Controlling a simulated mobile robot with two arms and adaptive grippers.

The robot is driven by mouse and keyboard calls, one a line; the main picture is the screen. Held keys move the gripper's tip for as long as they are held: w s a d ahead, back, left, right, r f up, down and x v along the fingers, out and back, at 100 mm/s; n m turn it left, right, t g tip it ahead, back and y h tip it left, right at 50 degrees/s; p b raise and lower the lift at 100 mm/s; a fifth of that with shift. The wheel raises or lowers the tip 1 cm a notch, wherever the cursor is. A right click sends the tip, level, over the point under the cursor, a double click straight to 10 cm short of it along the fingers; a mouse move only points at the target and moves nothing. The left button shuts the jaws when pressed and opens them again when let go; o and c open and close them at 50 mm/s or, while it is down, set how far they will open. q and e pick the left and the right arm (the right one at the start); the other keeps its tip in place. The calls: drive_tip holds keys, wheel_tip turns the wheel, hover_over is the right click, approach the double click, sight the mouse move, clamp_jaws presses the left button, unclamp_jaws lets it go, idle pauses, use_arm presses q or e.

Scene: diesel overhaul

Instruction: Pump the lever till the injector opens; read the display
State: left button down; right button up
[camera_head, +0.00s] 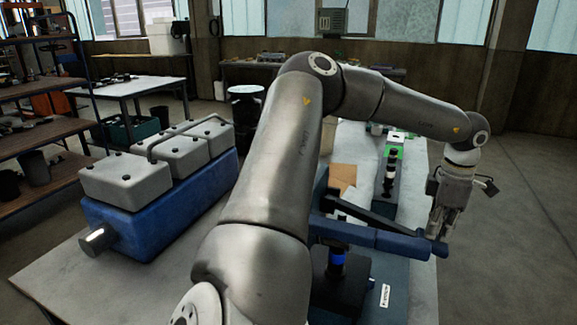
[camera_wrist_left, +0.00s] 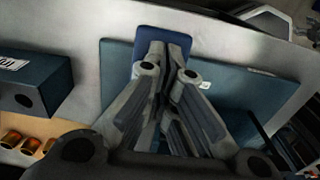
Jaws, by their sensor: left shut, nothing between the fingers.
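The pump lever (camera_head: 385,240) is a blue bar reaching right from the dark tester body (camera_head: 340,290) over the table. My left gripper (camera_head: 438,232) points down at the lever's right end, with shut, empty fingers. In the left wrist view the fingertips (camera_wrist_left: 167,68) overlap the blue lever end (camera_wrist_left: 160,42); I cannot tell whether they touch it. A dark upright part with a bright blue ring (camera_head: 337,258) stands on the tester body. Another upright dark part (camera_head: 389,180) stands farther back by a green piece. I cannot make out the display or the injector for certain. My right gripper is not in view.
A blue engine block with grey covers (camera_head: 165,155) stands on the table at left. My left arm crosses the middle and hides part of the tabletop. A brown box (camera_head: 343,175) lies behind the lever. Open floor lies to the right of the table.

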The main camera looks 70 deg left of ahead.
use_arm(q)
wheel_tip(320, 180, up, 8)
drive_tip(key=p, duration=0.5)
drive_tip(key=shift+w+d, duration=0.25)
drive_tip(key=shift+w, duration=0.05)
drive_tip(key=shift+f, duration=0.1)
drive_tip(key=shift+s+a+f+b, duration=0.1)
drive_tip(key=shift+s+f+b, duration=0.05)
drive_tip(key=shift+f+b, duration=1.8)
drive_tip(key=shift+s+a+f+b, duration=0.1)
drive_tip(key=shift+f+b, duration=1.3)
drive_tip(key=shift+f, duration=0.95)
wheel_tip(320, 180, up, 9)
drive_tip(key=p, duration=0.5)
drive_tip(key=shift+f+p, duration=0.15)
drive_tip(key=shift+p, duration=0.2)
